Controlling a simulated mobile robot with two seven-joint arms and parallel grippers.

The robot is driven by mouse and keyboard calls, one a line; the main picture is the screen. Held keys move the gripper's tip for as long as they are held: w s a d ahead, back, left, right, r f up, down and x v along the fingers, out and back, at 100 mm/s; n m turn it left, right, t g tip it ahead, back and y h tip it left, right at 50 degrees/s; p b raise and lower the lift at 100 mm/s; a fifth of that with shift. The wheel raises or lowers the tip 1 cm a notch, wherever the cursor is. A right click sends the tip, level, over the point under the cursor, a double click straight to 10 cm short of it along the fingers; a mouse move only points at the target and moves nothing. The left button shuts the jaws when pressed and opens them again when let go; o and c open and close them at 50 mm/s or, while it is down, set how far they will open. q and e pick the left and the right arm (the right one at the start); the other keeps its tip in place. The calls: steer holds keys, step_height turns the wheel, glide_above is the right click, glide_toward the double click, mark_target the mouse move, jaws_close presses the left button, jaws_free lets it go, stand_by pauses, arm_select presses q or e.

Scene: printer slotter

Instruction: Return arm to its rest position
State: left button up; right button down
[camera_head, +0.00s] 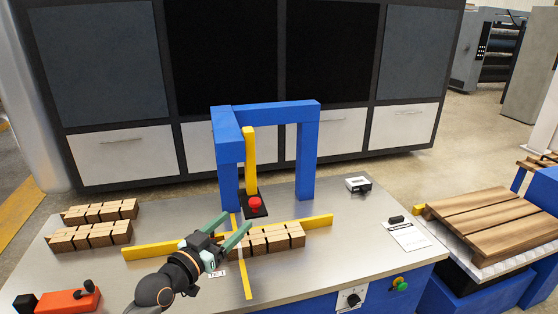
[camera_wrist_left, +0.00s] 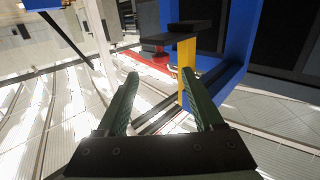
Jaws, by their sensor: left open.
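My left gripper (camera_head: 237,227) is open, with its two green fingers apart and nothing between them. It is above the metal table, beside the yellow guide bars and near the blue frame. In the left wrist view the gripper (camera_wrist_left: 160,75) is also empty, its fingers spread. The blue frame (camera_head: 309,150) stands on the table with a yellow post (camera_head: 250,158) and a red button (camera_head: 255,203) under it. The yellow post (camera_wrist_left: 187,62) also shows beyond the fingers in the wrist view. My right gripper is not in view.
A row of brown blocks (camera_head: 275,240) lies just right of the gripper, along the yellow bar (camera_head: 155,251). More block rows (camera_head: 92,235) lie at left. An orange device (camera_head: 68,301) sits at front left.

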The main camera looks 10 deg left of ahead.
arm_select(q)
steer(key=s+d+f+n+g+y, duration=0.1)
steer(key=s+f+g+y, duration=0.3)
steer(key=s+f, duration=2.6)
steer(key=n+g, duration=0.1)
steer(key=g, duration=0.2)
steer(key=shift+f, duration=0.4)
